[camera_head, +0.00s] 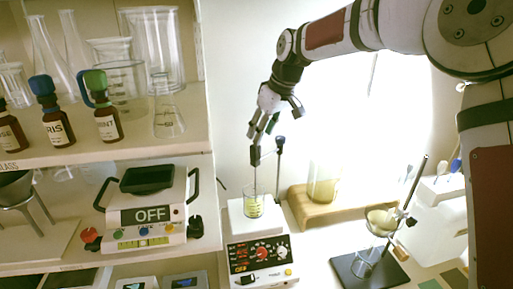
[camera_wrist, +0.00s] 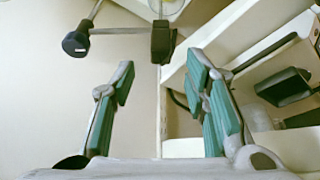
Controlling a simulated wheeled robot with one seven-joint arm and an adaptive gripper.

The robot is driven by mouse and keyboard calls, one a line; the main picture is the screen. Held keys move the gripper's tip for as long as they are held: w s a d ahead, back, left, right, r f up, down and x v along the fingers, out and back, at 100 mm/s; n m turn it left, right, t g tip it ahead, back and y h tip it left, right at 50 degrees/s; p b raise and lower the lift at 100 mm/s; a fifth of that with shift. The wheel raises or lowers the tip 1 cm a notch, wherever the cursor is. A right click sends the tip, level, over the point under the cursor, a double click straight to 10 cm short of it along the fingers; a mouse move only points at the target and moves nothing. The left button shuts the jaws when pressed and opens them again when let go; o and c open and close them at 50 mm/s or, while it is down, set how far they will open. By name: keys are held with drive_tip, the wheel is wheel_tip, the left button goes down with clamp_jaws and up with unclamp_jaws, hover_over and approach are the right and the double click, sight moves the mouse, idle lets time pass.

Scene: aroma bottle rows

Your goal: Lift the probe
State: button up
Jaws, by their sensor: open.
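The probe (camera_head: 255,156) has a black block-shaped top and a thin shaft that reaches down into a small glass beaker (camera_head: 254,207) on a white stirrer hot plate (camera_head: 260,250). A stand rod (camera_head: 279,165) with a dark knob rises behind it. My gripper (camera_head: 263,128) is just above the probe's top, pointing down. In the wrist view my gripper (camera_wrist: 163,78) is open, its teal-padded fingers apart and nothing between them. The probe's black top (camera_wrist: 163,42) lies ahead of the gap, roughly centred, with the stand's knob (camera_wrist: 76,43) to its left.
Shelves on the left hold brown dropper bottles (camera_head: 56,125), clear glassware and a scale reading OFF (camera_head: 149,215). Right of the hot plate stand a wooden block (camera_head: 305,212) with a yellowish beaker and a black-based stand (camera_head: 367,268) with a funnel. The shelf edge is close in the wrist view.

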sight(256, 148)
drive_tip(key=p+x, duration=0.1)
drive_tip(key=x, duration=0.6)
drive_tip(key=shift+a+f, duration=0.1)
drive_tip(key=shift+f, duration=0.25)
clamp_jaws()
wheel_tip(256, 148, up, 10)
drive_tip(key=shift+w+r+b, duration=0.1)
drive_tip(key=shift+b, duration=0.8)
